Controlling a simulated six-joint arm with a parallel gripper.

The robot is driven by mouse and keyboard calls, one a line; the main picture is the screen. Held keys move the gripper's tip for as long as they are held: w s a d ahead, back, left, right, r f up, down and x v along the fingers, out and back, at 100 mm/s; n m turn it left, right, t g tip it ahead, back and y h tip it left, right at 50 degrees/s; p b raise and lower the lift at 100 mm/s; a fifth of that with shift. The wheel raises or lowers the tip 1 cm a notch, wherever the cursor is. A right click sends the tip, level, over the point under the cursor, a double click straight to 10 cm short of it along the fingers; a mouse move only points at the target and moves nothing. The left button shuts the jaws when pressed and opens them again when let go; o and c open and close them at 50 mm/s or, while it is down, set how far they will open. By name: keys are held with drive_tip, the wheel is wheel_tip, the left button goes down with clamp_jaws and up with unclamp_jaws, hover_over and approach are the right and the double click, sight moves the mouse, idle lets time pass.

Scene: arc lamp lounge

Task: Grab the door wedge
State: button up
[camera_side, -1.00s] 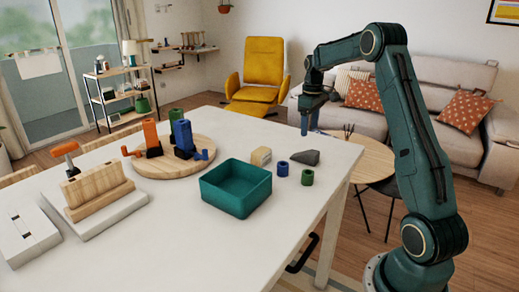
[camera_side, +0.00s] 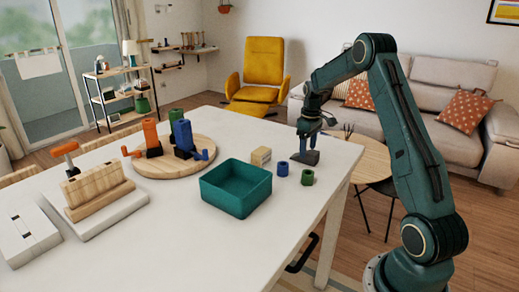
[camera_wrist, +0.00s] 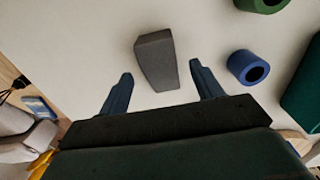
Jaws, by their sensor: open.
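The door wedge (camera_wrist: 156,60) is a dark grey tapered block lying on the white table. In the side view the wedge (camera_side: 306,158) sits near the table's right edge, partly covered by my gripper. My gripper (camera_side: 310,143) is just above it, pointing down. In the wrist view my gripper (camera_wrist: 163,82) is open, with its two blue fingers apart. The wedge lies between and a little beyond the fingertips, touching neither as far as I can see.
A blue ring (camera_side: 283,168) and a green ring (camera_side: 307,177) stand close to the wedge. A small wooden block (camera_side: 261,156) and a teal tray (camera_side: 238,205) are to the left. A round board (camera_side: 150,165) with orange and blue pieces stands farther left.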

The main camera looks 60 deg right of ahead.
sight(308, 152)
drive_tip(key=shift+f, duration=1.6)
drive_tip(key=c, duration=1.1)
